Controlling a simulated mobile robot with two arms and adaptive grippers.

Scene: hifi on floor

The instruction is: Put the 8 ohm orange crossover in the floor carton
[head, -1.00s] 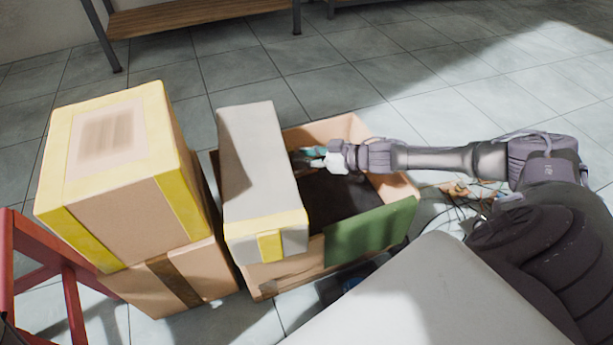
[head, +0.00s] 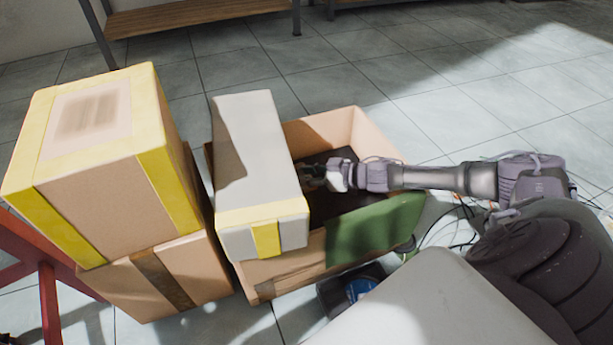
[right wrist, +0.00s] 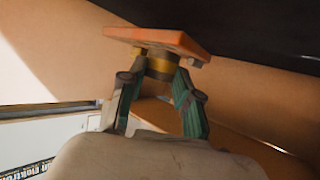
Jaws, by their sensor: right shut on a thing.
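The floor carton (head: 327,122) stands open on the tiles in the middle of the head view. My right gripper (head: 312,176) reaches into it from the right, close beside the long grey box. In the right wrist view the fingers (right wrist: 160,95) are shut on the orange crossover (right wrist: 158,40), a flat orange board with a yellow-brown coil (right wrist: 162,66) between the fingertips. The board is slightly tilted, with tan carton wall behind it. In the head view the crossover is hidden. I cannot tell whether it touches the carton floor. My left gripper is out of view.
A long grey box (head: 255,145) with yellow tape lies over the carton's left part. Stacked taped boxes (head: 110,215) stand at left. A green panel (head: 375,230) covers the front right wall. A dark object with a blue disc (head: 358,289) and loose wires lie nearby.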

